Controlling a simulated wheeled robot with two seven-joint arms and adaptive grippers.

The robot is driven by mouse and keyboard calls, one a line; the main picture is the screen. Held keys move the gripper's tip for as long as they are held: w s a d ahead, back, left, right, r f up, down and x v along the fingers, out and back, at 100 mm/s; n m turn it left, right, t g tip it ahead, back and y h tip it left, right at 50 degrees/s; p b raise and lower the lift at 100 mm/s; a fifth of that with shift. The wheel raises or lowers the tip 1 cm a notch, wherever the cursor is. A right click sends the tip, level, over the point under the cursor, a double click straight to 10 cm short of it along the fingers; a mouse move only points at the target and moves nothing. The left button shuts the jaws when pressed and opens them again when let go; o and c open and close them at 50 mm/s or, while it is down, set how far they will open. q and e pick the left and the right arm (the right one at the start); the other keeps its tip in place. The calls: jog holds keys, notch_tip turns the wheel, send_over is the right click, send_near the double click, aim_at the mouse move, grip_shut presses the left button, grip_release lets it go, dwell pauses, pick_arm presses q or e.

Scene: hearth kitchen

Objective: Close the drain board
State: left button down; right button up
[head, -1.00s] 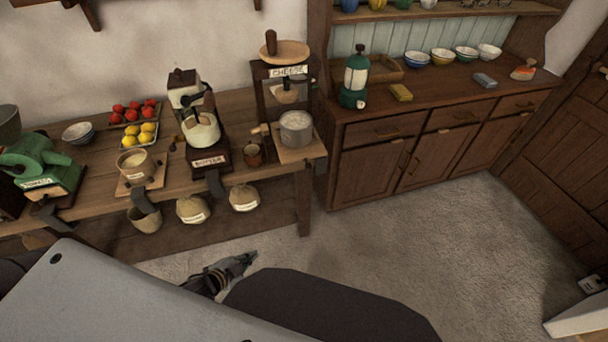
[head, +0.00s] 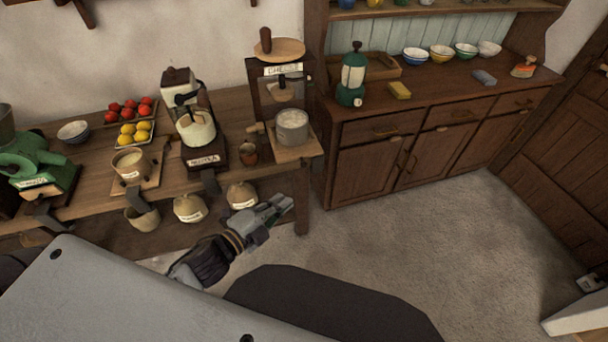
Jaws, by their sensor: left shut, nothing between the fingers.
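The cheese press (head: 262,95) stands at the right end of the wooden worktable. A pale wooden board (head: 312,148), seemingly its drain board, juts out in front of it toward the table's front edge. A grey metal pot (head: 292,129) with pale contents stands on this board. My left gripper (head: 283,204) is shut and empty. It is in front of the table, lower in the picture than the board and apart from it, with its fingers pointing right. My right gripper is out of view.
Labelled sacks (head: 241,195) sit below the tabletop, close behind my left gripper. A dark sideboard (head: 430,120) stands to the right. The floor (head: 420,245) in front is clear.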

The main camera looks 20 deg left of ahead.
pick_arm(q)
jog(key=w+d+f+m+p, duration=0.1)
jog(key=w+d+f, duration=0.1)
jog(key=w, duration=1)
jog(key=shift+w+d, duration=0.2)
jog(key=shift+w, duration=0.15)
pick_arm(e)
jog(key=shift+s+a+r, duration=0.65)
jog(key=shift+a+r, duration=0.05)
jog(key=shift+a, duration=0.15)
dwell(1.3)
